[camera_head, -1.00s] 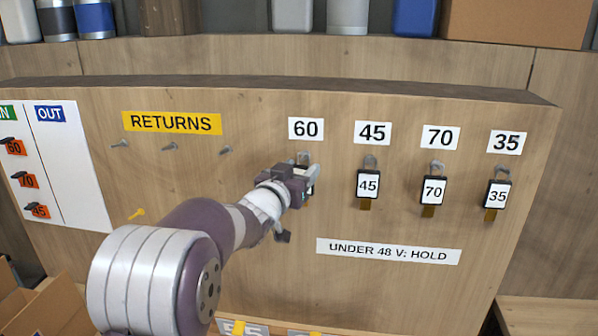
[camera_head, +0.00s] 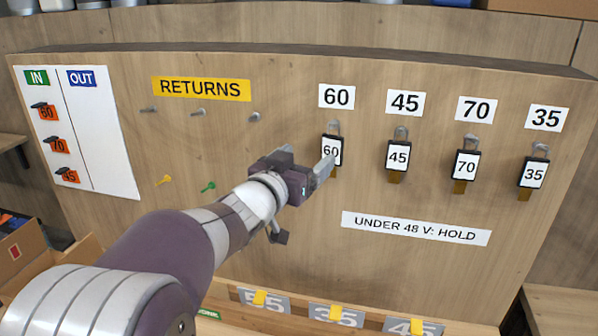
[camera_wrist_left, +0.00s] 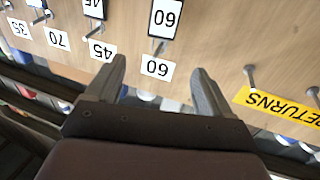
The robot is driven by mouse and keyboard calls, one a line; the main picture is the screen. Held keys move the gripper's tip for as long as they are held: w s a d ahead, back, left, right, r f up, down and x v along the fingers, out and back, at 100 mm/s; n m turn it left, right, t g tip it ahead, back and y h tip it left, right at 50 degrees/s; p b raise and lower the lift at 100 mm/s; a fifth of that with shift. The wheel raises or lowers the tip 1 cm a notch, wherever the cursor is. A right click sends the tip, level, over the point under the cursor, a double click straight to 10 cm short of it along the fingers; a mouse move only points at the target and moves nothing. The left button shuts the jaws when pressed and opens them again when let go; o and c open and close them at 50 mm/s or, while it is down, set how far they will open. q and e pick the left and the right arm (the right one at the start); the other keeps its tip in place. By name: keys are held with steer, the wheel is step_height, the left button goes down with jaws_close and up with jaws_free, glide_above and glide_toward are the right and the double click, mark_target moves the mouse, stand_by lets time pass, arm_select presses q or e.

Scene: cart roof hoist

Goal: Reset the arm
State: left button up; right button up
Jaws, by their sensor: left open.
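My left gripper (camera_head: 308,161) is open and empty, just in front and to the left of the black 60 tag (camera_head: 331,151). The 60 tag hangs from its hook under the white 60 label (camera_head: 336,96). In the left wrist view the picture is upside down; the open fingers (camera_wrist_left: 160,84) spread on either side of the 60 label (camera_wrist_left: 157,68), and the 60 tag (camera_wrist_left: 165,18) hangs beyond them. A gap shows between the fingers and the tag. My right gripper is not in view.
The 45 tag (camera_head: 398,157), 70 tag (camera_head: 465,165) and 35 tag (camera_head: 532,173) hang to the right on the wooden board (camera_head: 290,215). Bare pegs (camera_head: 198,111) sit under the RETURNS label (camera_head: 201,88). An IN/OUT panel (camera_head: 100,140) is at left.

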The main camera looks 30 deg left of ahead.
arm_select(q)
steer(key=shift+s, duration=1)
steer(key=s+a+f+n+g+y, duration=0.1)
steer(key=s+a+f+g+y, duration=0.15)
steer(key=f+g, duration=0.45)
steer(key=s+a+f+n+g+y, duration=0.15)
steer(key=s+f, duration=0.25)
steer(key=f, duration=0.7)
steer(key=s+d+f+m+g+h, duration=0.2)
steer(key=s+d+f+g+h, duration=0.2)
steer(key=s+d+f+g, duration=0.4)
steer(key=s+d+f, duration=0.2)
steer(key=d+f, duration=0.2)
steer(key=d, duration=0.2)
steer(key=shift+s+d+f+m, duration=0.15)
steer(key=shift+d+f+m, duration=0.1)
steer(key=shift+f+m, duration=0.1)
